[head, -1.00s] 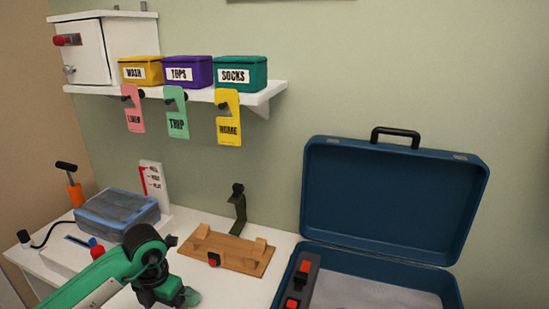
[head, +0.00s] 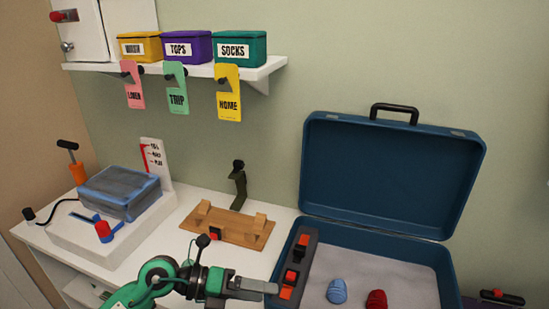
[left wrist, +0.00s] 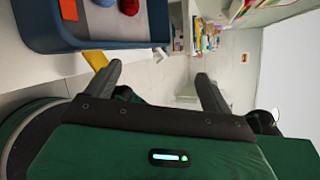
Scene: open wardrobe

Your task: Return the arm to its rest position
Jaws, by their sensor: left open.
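My left gripper (head: 262,288) is in the lower middle of the head view, in front of the white table and near the left front edge of the open suitcase. Its green arm comes in from the bottom. In the left wrist view its two dark fingers (left wrist: 158,85) stand wide apart with nothing between them. The blue suitcase (head: 390,180) stands open with its lid up. My right gripper does not show.
A wooden stand (head: 226,226) and a blue-grey folded bundle (head: 118,191) on a white device stand on the table. A shelf (head: 280,66) with boxes and hanging tags is above.

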